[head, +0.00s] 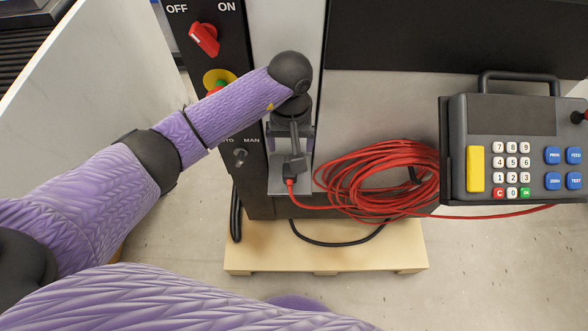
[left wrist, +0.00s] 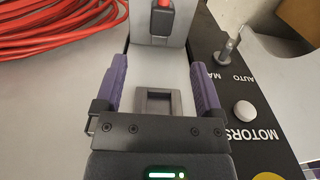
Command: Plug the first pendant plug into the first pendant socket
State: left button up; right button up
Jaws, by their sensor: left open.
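My left gripper (head: 291,138) points down over a narrow grey panel strip (head: 278,184) on the machine front. In the left wrist view, its two purple fingers (left wrist: 154,82) are open, with nothing held between them. A grey square frame with a recess (left wrist: 155,104), seemingly the socket, shows between and below the fingers. Beyond the fingertips, the end of the red cable (left wrist: 163,6) enters a small dark part, likely the plug, at a grey block (left wrist: 180,27). In the head view, the dark plug (head: 295,166) seems to lie just below the gripper, partly hidden. My right gripper is out of view.
A coil of red cable (head: 385,178) hangs right of the strip. A keypad pendant (head: 512,150) is at the far right. A red switch (head: 204,38) and a toggle (head: 240,157) stand out on the black panel to the left. A pale pallet (head: 325,258) lies below.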

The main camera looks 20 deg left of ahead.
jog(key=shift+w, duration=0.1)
pick_arm(q)
jog(key=b, duration=0.2)
send_over(290, 171)
notch_tip(290, 171, down, 5)
jog(key=shift+w+d+r, duration=0.1)
jog(key=shift+w+r, duration=0.05)
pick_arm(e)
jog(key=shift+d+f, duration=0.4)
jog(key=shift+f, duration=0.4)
pick_arm(q)
notch_tip(290, 171, down, 5)
jog(key=shift+f+b, duration=0.2)
jog(key=shift+b, duration=0.7)
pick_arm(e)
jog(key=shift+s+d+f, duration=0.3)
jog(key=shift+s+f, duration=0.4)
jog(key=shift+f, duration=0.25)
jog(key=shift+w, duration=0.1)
